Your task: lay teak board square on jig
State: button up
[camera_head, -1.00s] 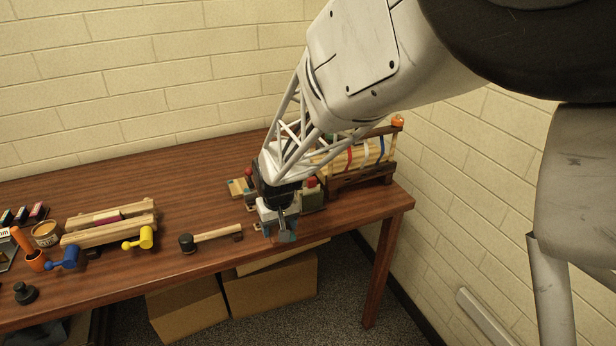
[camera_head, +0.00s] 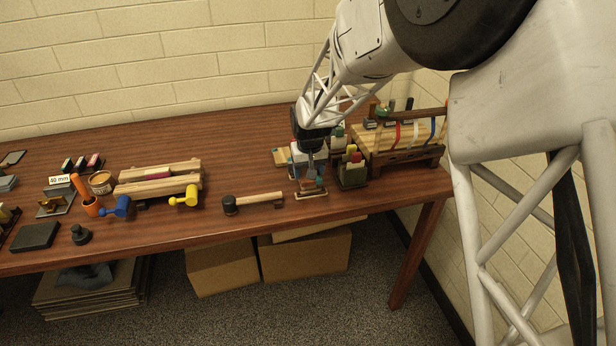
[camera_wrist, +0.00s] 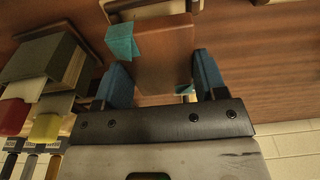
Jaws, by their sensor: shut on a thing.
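The teak board (camera_wrist: 165,55) is a reddish-brown block with a teal patch on one corner. My gripper (camera_wrist: 160,78) is shut on it, a blue fingertip on each side. In the head view my gripper (camera_head: 311,172) is low near the table's front edge, right of the mallet, with the board (camera_head: 309,184) under it. A flat pale-edged piece, apparently the jig (camera_head: 312,196), lies just below; part of a pale-rimmed frame also shows beyond the board in the wrist view. I cannot tell whether the board touches it.
A block holder (camera_head: 351,178) with red- and yellow-topped tools stands close right of my gripper. A wooden rack (camera_head: 400,159) with coloured strips is behind it. The mallet (camera_head: 253,203) lies to the left. The table's front edge is near.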

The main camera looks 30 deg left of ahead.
jog(key=shift+w+a, duration=0.4)
jog(key=shift+f, duration=0.15)
jog(key=shift+f, duration=1.65)
jog(key=shift+f, duration=0.15)
jog(key=o, duration=0.9)
jog(key=shift+o, duration=0.2)
jog(key=shift+s+d+r, duration=0.15)
jog(key=shift+r, duration=1.9)
jog(key=shift+s+d+r, duration=0.2)
jog(key=shift+r, duration=1.8)
jog(key=shift+s+d+r, duration=0.15)
jog(key=shift+r, duration=1.9)
